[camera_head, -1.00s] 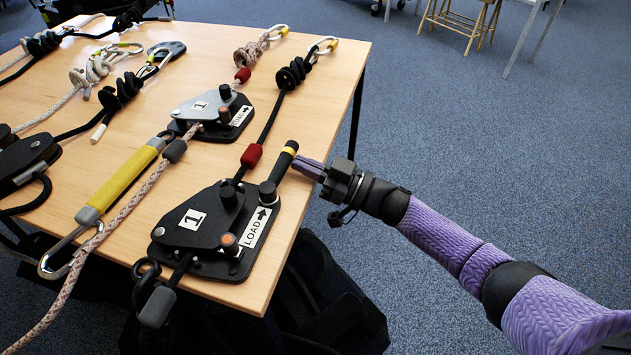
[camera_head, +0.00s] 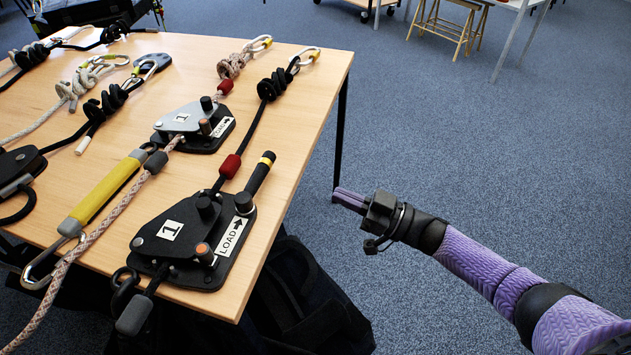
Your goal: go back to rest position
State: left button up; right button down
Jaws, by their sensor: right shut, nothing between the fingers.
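My right gripper (camera_head: 350,200) is shut and empty, with its fingers together. It is out over the blue carpet, to the right of the table's edge and apart from it. The nearest rope device (camera_head: 180,240), a black plate marked 1 with a LOAD label, lies on the wooden table (camera_head: 300,103). Its black handle with a yellow band (camera_head: 261,172) points away toward the upper right. My left gripper is not in view.
A second, silver rope device (camera_head: 185,122) lies behind the first. A yellow sleeve (camera_head: 105,193) with carabiners and several knotted ropes cover the left of the table. A black bag (camera_head: 300,300) is below the table's right edge. The carpet (camera_head: 460,150) is open on the right.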

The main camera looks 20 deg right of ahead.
jog(key=s+d+f+m+g+h, duration=0.25)
jog(key=s+f+h, duration=0.55)
jog(key=f, duration=0.6)
jog(key=s+d+f+m+g+h, duration=0.25)
jog(key=s+f+m+h, duration=0.2)
jog(key=s+f, duration=0.65)
jog(key=s+a+f+g+h, duration=0.1)
jog(key=s+f+g, duration=0.2)
jog(key=s, duration=0.6)
jog(key=s+a+f+g+h, duration=0.1)
jog(key=s+f+g, duration=0.25)
jog(key=s, duration=0.55)
jog(key=s+a+f+g+h, duration=0.1)
jog(key=s+f+g, duration=0.25)
jog(key=s, duration=0.65)
pick_arm(q)
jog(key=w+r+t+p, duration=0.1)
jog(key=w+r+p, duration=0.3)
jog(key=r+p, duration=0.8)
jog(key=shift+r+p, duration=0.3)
jog(key=shift+p, duration=0.3)
pick_arm(e)
notch_tip(320, 180, up, 14)
jog(key=w, duration=0.2)
jog(key=shift+a+f+t, duration=0.25)
jog(key=shift+a+t, duration=0.05)
